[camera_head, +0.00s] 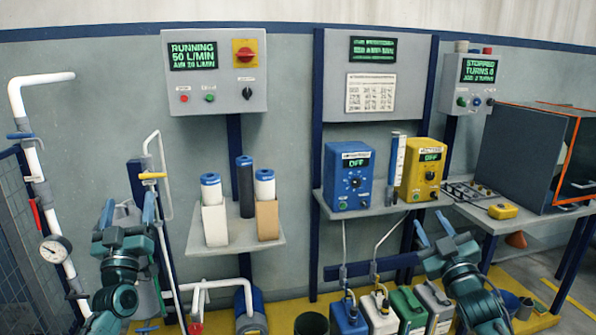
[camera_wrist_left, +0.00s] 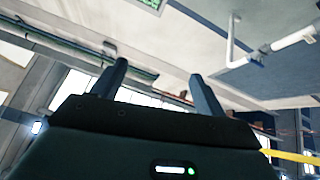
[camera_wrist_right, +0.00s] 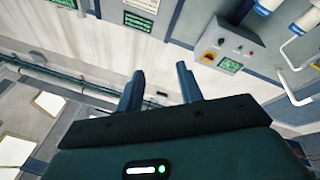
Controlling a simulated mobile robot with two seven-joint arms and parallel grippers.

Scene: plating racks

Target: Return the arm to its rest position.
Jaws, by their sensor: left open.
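My left gripper (camera_head: 128,212) is at the left of the head view, pointing up, in front of the wall and left of the filter shelf. In the left wrist view its two fingers (camera_wrist_left: 157,70) stand apart with nothing between them. My right gripper (camera_head: 433,230) is at the lower right of the head view, in front of the shelf with the blue and yellow units. In the right wrist view its fingers (camera_wrist_right: 160,70) are also apart and empty. Both wrist views look up toward the walls and ceiling.
A shelf (camera_head: 238,238) holds several filter cartridges. A blue unit (camera_head: 349,175) and a yellow unit (camera_head: 421,170) stand on another shelf. Several jugs (camera_head: 381,312) stand on the floor below. White pipes (camera_head: 42,180) with a gauge (camera_head: 55,249) are at far left. A dark cabinet (camera_head: 520,155) is at right.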

